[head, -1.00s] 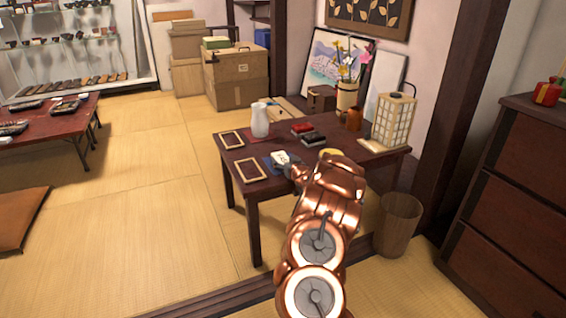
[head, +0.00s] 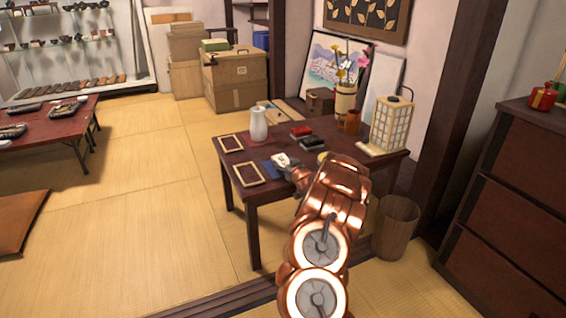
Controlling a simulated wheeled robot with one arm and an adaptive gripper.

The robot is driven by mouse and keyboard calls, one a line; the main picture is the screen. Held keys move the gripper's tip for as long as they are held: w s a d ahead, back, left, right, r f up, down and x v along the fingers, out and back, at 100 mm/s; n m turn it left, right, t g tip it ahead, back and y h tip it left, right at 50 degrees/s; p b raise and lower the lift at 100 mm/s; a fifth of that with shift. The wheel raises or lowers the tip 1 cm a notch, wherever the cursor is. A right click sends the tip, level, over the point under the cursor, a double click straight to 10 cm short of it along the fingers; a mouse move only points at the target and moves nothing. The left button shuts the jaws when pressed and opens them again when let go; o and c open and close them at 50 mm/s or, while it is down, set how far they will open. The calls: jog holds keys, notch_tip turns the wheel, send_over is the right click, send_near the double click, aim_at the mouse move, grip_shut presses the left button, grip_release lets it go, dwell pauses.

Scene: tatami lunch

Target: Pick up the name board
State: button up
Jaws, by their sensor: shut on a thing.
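The name board (head: 279,159) is a small pale piece at the front of the dark wooden table (head: 258,204), over a blue cloth (head: 268,168). My gripper (head: 287,163) reaches it from the right side of the picture and is shut on it. The fingers are small in the view and partly covered by my copper-coloured arm. I cannot tell whether the board is clear of the table or still touching it.
Two small wooden frames, one behind (head: 231,143) and one in front (head: 249,174), lie left of the board. A white vase (head: 258,124), red box (head: 301,131), black box (head: 313,142), brown cup (head: 352,122) and lantern (head: 391,124) stand behind. A bin (head: 397,228) stands right.

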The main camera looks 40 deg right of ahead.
jog(key=f+p+v, duration=0.2)
jog(key=p+v, duration=0.2)
jog(key=v, duration=1.2)
jog(key=shift+s+a+f+p, duration=0.15)
jog(key=shift+s+a+p, duration=0.15)
